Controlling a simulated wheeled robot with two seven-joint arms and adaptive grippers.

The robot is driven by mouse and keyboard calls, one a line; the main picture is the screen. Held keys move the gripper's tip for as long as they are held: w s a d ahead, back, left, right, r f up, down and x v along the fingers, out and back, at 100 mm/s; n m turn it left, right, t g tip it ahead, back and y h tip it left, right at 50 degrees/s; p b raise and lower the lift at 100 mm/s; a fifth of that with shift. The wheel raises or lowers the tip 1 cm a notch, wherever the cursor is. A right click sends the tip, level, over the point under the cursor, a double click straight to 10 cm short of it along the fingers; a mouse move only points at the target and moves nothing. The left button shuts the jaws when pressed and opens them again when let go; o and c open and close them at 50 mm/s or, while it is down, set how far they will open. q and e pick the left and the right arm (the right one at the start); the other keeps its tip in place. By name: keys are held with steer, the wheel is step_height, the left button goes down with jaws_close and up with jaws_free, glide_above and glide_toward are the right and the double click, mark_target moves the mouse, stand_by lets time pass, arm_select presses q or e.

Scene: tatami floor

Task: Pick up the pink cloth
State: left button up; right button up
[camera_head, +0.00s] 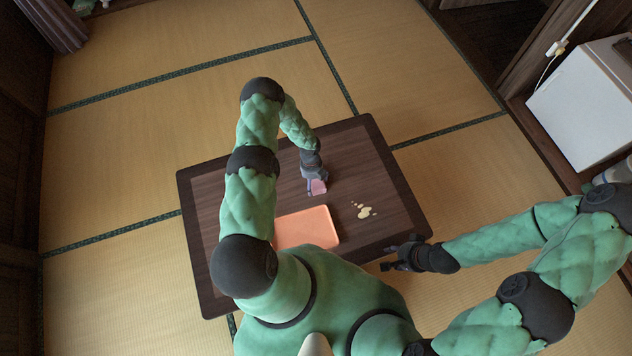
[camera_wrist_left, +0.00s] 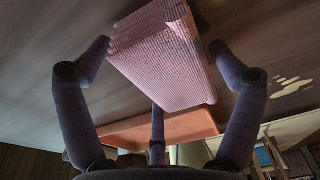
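The pink cloth (camera_head: 318,187) is a small folded stack at the table's middle, right below my left gripper (camera_head: 315,180). In the left wrist view the cloth (camera_wrist_left: 170,60) lies between the spread fingers of my left gripper (camera_wrist_left: 158,45). One fingertip is at its left edge and another is close to its right edge. A third finger is near its lower edge. The fingers look open around the cloth; firm contact cannot be told. My right gripper (camera_head: 390,257) is open and empty by the table's near right edge.
An orange tray (camera_head: 306,228) lies on the dark wooden table (camera_head: 360,150), nearer me than the cloth. A pale yellow spill (camera_head: 365,211) is to the right of the cloth. The far right of the table is clear. A white box-shaped appliance (camera_head: 585,105) stands at the right.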

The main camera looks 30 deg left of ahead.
mark_target(313, 181)
arm_select(q)
steer(key=c, duration=0.5)
steer(key=shift+r, duration=0.55)
step_height(313, 181, up, 2)
steer(key=shift+r+p, duration=0.25)
steer(key=shift+p, duration=0.55)
steer(key=s+d+r+p, duration=0.1)
steer(key=s+r, duration=0.2)
steer(key=s, duration=0.1)
steer(key=s+d+r+p, duration=0.1)
steer(key=s+d+r, duration=0.1)
steer(key=s+r, duration=0.1)
steer(key=s+d+r+p, duration=0.2)
steer(key=s+r, duration=0.1)
steer(key=s, duration=0.3)
steer(key=shift+d+r, duration=0.1)
steer(key=shift+r, duration=0.1)
